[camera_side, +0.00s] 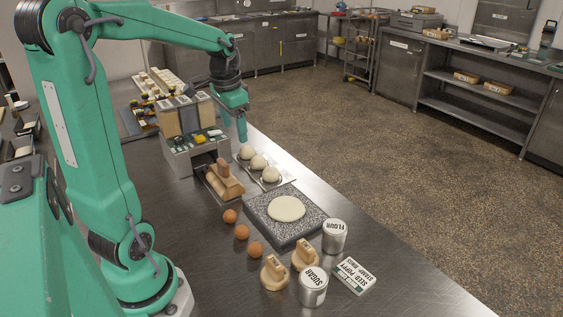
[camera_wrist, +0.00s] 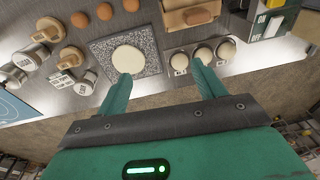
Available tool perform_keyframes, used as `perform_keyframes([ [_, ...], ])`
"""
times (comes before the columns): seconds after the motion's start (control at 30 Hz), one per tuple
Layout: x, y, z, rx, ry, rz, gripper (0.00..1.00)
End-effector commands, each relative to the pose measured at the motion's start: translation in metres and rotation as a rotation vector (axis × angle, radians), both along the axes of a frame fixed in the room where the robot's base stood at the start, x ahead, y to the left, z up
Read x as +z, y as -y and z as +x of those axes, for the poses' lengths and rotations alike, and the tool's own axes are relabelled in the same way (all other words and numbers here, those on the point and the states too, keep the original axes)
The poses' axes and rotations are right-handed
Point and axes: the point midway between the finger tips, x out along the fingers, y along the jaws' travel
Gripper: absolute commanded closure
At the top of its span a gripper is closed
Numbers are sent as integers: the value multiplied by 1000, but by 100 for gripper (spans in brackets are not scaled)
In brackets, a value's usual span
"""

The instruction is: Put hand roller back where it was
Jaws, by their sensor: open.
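The hand roller (camera_side: 228,186), a wooden piece with an upright grip, sits on the steel counter in front of the grey unit, left of the dough balls. Whether it rests in a holder is unclear. It also shows at the top of the wrist view (camera_wrist: 188,18), partly cut off. My gripper (camera_side: 242,138) is above the counter beside the grey unit, near the dough balls. In the wrist view its two green fingers (camera_wrist: 162,80) are spread wide with nothing between them, apart from the roller.
Three dough balls (camera_side: 257,162) sit in a row. A flat dough disc (camera_side: 286,208) lies on a speckled slab (camera_side: 259,204). Eggs (camera_side: 241,232), wooden stamps (camera_side: 273,273), flour (camera_side: 334,236) and sugar (camera_side: 313,286) tins stand nearer. The grey unit (camera_side: 180,165) stands behind the roller.

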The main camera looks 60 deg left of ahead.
Motion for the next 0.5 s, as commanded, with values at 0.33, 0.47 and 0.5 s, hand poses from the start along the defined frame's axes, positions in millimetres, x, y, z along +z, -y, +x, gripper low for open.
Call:
perform_keyframes([
  [0.33, 22, 97, -26, -12, 156, 20, 31],
  [0.47, 24, 126, -41, -15, 216, 11, 31],
  [0.5, 24, 135, -46, -16, 234, 6, 31],
])
